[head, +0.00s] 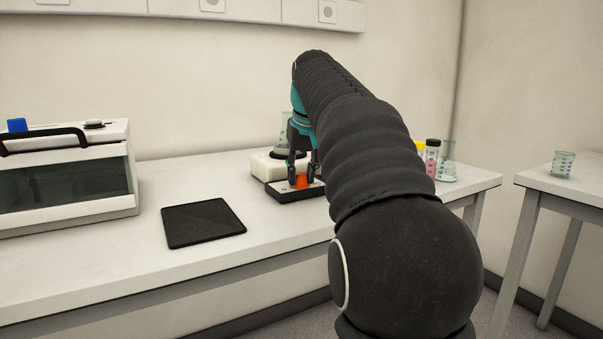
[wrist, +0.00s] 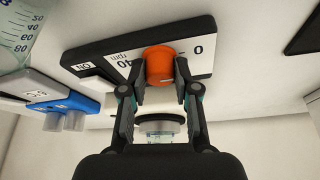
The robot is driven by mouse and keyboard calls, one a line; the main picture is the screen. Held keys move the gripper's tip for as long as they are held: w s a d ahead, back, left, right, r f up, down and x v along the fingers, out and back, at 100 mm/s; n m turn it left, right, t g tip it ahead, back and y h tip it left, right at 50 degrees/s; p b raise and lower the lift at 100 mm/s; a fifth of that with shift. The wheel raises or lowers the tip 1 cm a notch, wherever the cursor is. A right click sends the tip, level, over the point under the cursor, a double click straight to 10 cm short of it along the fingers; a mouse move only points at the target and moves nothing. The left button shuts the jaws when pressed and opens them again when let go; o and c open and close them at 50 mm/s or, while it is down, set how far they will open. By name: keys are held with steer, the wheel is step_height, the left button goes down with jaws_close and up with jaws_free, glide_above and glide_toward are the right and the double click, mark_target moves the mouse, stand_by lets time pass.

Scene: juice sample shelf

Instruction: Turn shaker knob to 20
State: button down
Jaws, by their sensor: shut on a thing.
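The shaker (head: 278,165) is a low white device with a dark sloped front panel, standing on the bench below the end of my arm. Its orange knob (head: 302,182) is on that front panel. In the wrist view the orange knob (wrist: 159,65) sits on a panel (wrist: 110,52) with the marks 0, 40 and rpm and the letters NO. My gripper (wrist: 159,85) is shut on the knob, one finger on each side. It also shows in the head view (head: 303,170). The knob's pointer and the 20 mark cannot be made out.
A black mat (head: 203,222) lies left of the shaker. A white box with a dark window (head: 65,185) stands at the far left. Bottles (head: 432,157) and a beaker (head: 447,162) stand at the right, partly behind my arm. Another beaker (head: 563,164) stands on the side table.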

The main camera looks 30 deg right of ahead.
steer(key=shift+m, duration=0.3)
steer(key=m, duration=0.1)
steer(key=m+h, duration=0.1)
steer(key=m, duration=0.1)
steer(key=shift+a+m+g+h, duration=0.2)
steer(key=shift+m+g+h, duration=0.1)
steer(key=shift+g, duration=0.1)
steer(key=m+g+h, duration=0.1)
steer(key=m, duration=0.3)
steer(key=shift+w+m, duration=0.15)
steer(key=shift+m, duration=0.15)
steer(key=m+g, duration=0.1)
steer(key=m, duration=0.1)
steer(key=m+h, duration=0.1)
steer(key=m, duration=0.1)
steer(key=shift+w+g, duration=0.1)
steer(key=shift+g, duration=0.3)
steer(key=shift+m+g, duration=0.9)
steer(key=shift+m, duration=1.6)
steer(key=c, duration=0.9)
jaws_free()
steer(key=shift+w+a, duration=0.1)
steer(key=shift+o, duration=0.2)
